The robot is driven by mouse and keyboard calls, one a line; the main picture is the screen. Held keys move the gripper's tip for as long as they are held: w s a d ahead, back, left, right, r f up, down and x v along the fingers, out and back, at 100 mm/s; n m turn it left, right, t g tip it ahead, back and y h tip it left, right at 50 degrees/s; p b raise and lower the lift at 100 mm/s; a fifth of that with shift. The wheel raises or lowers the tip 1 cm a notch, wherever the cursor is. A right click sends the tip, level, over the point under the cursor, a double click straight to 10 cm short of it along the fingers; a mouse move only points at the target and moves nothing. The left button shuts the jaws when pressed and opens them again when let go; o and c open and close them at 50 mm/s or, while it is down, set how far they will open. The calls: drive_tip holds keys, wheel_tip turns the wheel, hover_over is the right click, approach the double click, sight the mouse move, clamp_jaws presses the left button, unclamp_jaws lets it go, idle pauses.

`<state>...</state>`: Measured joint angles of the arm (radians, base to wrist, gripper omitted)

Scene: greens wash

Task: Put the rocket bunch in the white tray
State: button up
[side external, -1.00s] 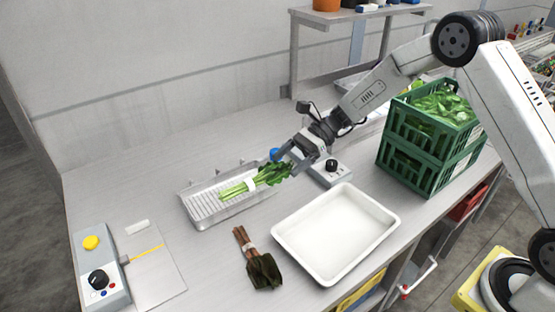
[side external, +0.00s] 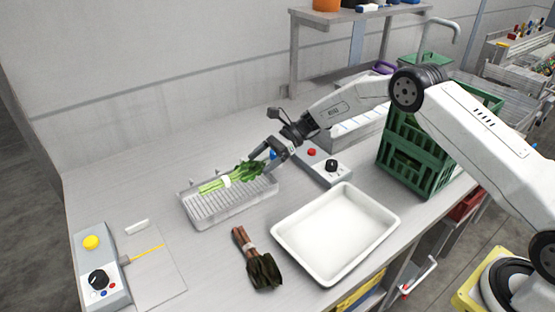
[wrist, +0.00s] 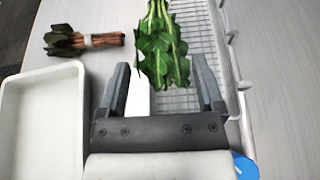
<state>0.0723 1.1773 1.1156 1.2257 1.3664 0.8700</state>
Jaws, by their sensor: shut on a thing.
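The rocket bunch (side external: 215,185) has pale green stems, a white band and green leaves. My gripper (side external: 262,160) is shut on its leafy end, with the stems pointing left. It appears above the wire draining rack (side external: 230,206); the exact gap is hard to tell. In the wrist view the leaves (wrist: 160,55) lie between my fingers (wrist: 163,85). The white tray (side external: 335,232) is empty and lies to the right and nearer the front. Its edge also shows at left in the wrist view (wrist: 40,75).
A control box (side external: 325,170) stands behind the tray. Green crates (side external: 420,150) stand at right. A second control box (side external: 97,270) and board (side external: 155,270) are at front left.

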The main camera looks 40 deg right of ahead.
sight(256, 184)
drive_tip(key=shift+w+a+f, duration=0.15)
drive_tip(key=shift+w+f, duration=0.5)
drive_tip(key=shift+f, duration=0.15)
drive_tip(key=shift+w+a+f, duration=0.1)
drive_tip(key=shift+w+f, duration=0.55)
drive_tip(key=shift+f, duration=0.15)
drive_tip(key=shift+w+f, duration=0.1)
drive_tip(key=shift+w+a+f, duration=0.1)
drive_tip(key=shift+w+f, duration=0.3)
drive_tip(key=shift+f, duration=1.4)
drive_tip(key=shift+f, duration=0.15)
drive_tip(key=o, duration=1.1)
drive_tip(key=shift+o, duration=0.2)
drive_tip(key=shift+v, duration=3.95)
drive_tip(key=shift+s+f, duration=0.1)
drive_tip(key=shift+s, duration=0.05)
